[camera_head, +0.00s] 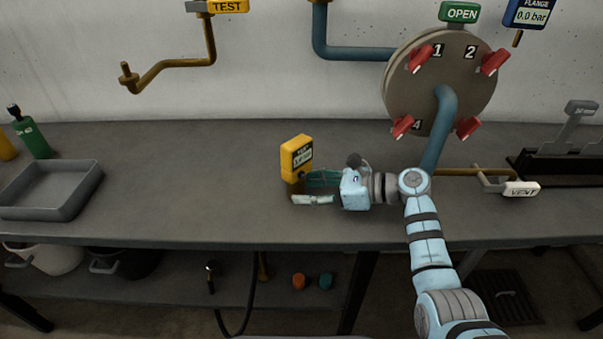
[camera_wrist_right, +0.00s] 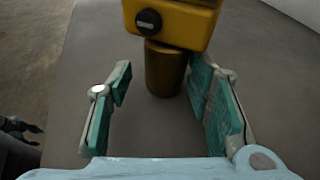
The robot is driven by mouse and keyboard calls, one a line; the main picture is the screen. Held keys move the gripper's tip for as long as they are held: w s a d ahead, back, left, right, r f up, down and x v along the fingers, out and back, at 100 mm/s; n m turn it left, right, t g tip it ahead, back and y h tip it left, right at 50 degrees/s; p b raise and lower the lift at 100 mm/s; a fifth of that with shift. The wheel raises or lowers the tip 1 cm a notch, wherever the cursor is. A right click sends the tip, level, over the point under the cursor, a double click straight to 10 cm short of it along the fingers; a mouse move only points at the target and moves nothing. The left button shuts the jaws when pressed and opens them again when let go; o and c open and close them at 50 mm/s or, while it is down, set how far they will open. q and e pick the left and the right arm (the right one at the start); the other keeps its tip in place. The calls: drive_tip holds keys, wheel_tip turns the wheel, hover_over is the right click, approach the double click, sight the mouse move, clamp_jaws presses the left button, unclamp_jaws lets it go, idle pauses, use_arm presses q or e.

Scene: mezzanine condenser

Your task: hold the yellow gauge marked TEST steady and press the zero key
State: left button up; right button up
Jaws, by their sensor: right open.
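The yellow gauge (camera_head: 297,157) stands upright on a brass stem on the bench. Its small face lettering is too small to read surely. In the right wrist view the gauge (camera_wrist_right: 190,25) shows a round black knob or key (camera_wrist_right: 148,21) on its near side. My right gripper (camera_head: 309,189) reaches in from the right, low at the gauge. Its fingers are open, one on each side of the brass stem (camera_wrist_right: 165,70). The stem is nearer the right-hand finger in that view, and no firm contact shows. My left gripper is not in view.
A yellow TEST sign (camera_head: 228,6) hangs by a brass wall pipe (camera_head: 180,64). A round plate (camera_head: 398,88) with red valve handles stands behind my right arm. A grey tray (camera_head: 60,205) and green bottle (camera_head: 35,139) are at left. The bench between tray and gauge is clear.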

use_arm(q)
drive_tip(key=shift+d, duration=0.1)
use_arm(e)
drive_tip(key=shift+a, duration=0.2)
drive_tip(key=shift+f, duration=0.1)
drive_tip(key=c, duration=0.6)
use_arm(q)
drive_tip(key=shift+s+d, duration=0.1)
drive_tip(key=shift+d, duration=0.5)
use_arm(e)
drive_tip(key=shift+c, duration=0.2)
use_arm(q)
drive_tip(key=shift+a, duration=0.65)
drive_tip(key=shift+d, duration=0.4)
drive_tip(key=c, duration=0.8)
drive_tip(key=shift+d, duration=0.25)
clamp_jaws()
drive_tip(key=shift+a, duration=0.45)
